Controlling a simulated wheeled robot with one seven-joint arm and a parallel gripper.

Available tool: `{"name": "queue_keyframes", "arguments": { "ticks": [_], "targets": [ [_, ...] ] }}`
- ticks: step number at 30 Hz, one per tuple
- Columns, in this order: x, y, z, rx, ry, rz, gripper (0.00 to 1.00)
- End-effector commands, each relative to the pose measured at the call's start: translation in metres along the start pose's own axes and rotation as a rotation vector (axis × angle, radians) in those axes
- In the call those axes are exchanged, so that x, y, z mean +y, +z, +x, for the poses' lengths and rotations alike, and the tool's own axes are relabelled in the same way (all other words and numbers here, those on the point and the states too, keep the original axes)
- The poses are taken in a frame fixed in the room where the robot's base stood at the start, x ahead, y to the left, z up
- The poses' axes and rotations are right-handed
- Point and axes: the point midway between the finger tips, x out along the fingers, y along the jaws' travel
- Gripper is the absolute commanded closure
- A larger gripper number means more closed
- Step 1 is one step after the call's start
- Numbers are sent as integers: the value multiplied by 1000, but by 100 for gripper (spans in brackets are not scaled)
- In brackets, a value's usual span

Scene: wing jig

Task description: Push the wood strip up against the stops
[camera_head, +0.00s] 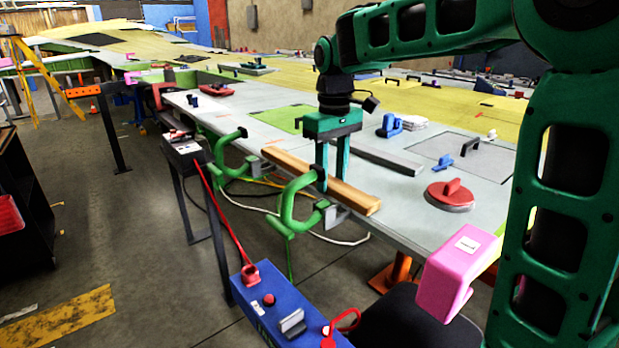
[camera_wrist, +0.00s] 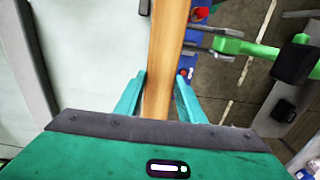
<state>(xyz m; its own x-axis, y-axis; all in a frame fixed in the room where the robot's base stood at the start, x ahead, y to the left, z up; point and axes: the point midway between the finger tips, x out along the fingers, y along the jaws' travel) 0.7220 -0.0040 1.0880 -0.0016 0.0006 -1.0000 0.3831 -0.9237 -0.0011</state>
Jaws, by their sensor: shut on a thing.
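The wood strip (camera_head: 358,196) is a long light-brown bar lying along the near edge of the wing table. My gripper (camera_head: 334,180) points down over the middle of the strip, with one finger on each side, shut on it. In the wrist view the strip (camera_wrist: 164,50) runs between the two teal fingertips of my gripper (camera_wrist: 160,95). A long grey bar (camera_head: 385,160) lies on the table behind the strip, with a gap of bare surface between them; it also shows at the left in the wrist view (camera_wrist: 35,55). I cannot tell for sure which parts are the stops.
Two green C-clamps (camera_head: 290,205) (camera_head: 225,165) grip the near table edge by the strip. A red round handled pad (camera_head: 450,194), blue clamp (camera_head: 390,126) and pink bracket (camera_head: 455,270) are to the right. A blue box (camera_head: 275,305) stands below the edge.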

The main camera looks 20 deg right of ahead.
Motion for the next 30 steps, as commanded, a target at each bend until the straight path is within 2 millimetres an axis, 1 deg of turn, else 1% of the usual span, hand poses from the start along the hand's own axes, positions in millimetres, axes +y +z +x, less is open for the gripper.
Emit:
{"name": "queue_keyframes", "arguments": {
  "ticks": [15, 16, 18, 26, 30],
  "targets": [
    [7, 0, 0, 1, 0, 1, 82],
    [7, 0, 0, 1, 0, 1, 60],
    [7, 0, 0, 1, 0, 1, 47],
    [7, 0, 0, 1, 0, 1, 47],
    [7, -1, -8, 3, 0, 1, 47]
  ]
}}
